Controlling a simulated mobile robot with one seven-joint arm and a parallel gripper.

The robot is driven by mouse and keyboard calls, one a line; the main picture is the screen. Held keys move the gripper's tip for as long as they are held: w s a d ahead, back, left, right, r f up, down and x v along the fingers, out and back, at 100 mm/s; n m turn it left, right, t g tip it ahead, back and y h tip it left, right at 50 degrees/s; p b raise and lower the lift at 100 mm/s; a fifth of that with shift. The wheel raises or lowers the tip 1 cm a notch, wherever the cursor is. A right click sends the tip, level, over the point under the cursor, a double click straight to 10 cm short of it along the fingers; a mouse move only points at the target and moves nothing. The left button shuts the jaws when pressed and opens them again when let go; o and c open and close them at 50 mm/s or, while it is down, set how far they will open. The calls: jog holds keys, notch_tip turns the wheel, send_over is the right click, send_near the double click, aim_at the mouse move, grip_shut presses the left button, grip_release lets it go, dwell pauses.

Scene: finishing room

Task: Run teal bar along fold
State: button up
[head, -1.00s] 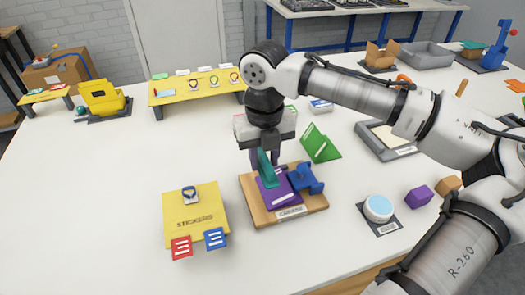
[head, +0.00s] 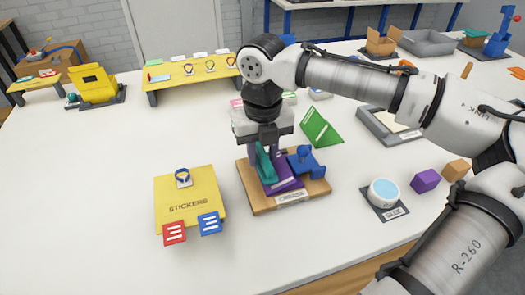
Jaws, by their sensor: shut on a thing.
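My gripper (head: 264,150) points down over the wooden board (head: 255,201) and is shut on the teal bar (head: 265,165). The teal bar stands tilted at the left part of a purple folded piece (head: 284,185) on the board. Its lower end appears to meet the purple piece, but I cannot tell if it presses on it. The fold line itself is partly hidden by the bar and my gripper. A blue clamp-like fixture (head: 305,162) sits on the board, right of the purple piece.
A round pale-blue pad (head: 384,192) and purple block (head: 426,180) lie right.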

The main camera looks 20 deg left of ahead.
aim_at(268, 164)
jog(key=shift+f, duration=1)
jog(key=shift+s, duration=0.1)
dwell(0.3)
jog(key=shift+s+d+p, duration=0.25)
jog(key=shift+s+p, duration=0.05)
jog(key=shift+s+d+f+p, duration=0.1)
jog(key=shift+s+d+p, duration=0.25)
jog(key=shift+s, duration=0.15)
jog(key=shift+s+d+p, duration=0.5)
jog(key=shift+s+p, duration=0.2)
jog(key=shift+s, duration=0.1)
jog(key=shift+w+a, duration=0.1)
jog(key=shift+w, duration=0.05)
jog(key=shift+w+a+p, duration=0.35)
jog(key=shift+w+a, duration=0.05)
jog(key=shift+w, duration=0.2)
jog(key=shift+w+a+p, duration=0.3)
jog(key=shift+w+a, duration=0.05)
jog(key=shift+w, duration=0.25)
jog(key=shift+a, duration=0.1)
